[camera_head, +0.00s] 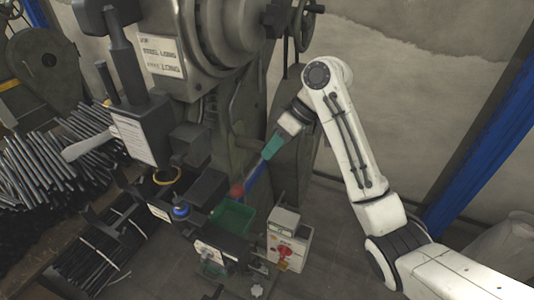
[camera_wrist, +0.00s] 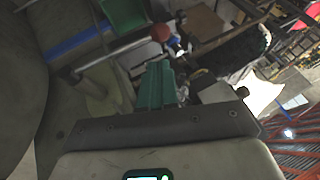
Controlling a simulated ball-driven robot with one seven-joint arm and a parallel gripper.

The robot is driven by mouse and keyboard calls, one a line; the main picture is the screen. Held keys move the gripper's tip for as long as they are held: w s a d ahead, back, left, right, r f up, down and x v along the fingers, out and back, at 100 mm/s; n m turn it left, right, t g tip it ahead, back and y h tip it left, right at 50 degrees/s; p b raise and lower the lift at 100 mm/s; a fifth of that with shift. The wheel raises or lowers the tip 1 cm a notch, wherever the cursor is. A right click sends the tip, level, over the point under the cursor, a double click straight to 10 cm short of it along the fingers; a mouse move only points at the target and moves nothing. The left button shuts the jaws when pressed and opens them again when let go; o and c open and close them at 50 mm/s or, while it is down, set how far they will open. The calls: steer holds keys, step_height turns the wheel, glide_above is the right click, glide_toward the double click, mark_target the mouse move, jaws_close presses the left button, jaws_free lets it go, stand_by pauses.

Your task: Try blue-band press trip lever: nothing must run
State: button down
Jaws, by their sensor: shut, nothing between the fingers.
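The trip lever shows in the wrist view as a pale metal rod (camera_wrist: 115,50) ending in a red ball knob (camera_wrist: 160,32). In the head view the red knob (camera_head: 236,191) sits low at the front of the grey-green press (camera_head: 225,50). A blue band (camera_head: 254,176) shows on the press beside the knob, and also in the wrist view (camera_wrist: 78,44). My gripper (camera_head: 267,154) has teal fingers, closed together and empty, above and right of the knob in the head view. In the wrist view its fingers (camera_wrist: 157,68) point toward the lever, apparently apart from it.
A green bin (camera_head: 232,217) sits just below the knob. A grey box with a red switch (camera_head: 285,251) stands to its right. Dark metal rods (camera_head: 45,165) are piled at left. A blue post (camera_head: 487,140) stands at right.

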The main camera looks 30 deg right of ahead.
mark_target(241, 187)
steer(key=x, duration=1.1)
steer(key=shift+a+f+p, duration=0.15)
steer(key=shift+f+p, duration=0.15)
steer(key=shift+p, duration=0.05)
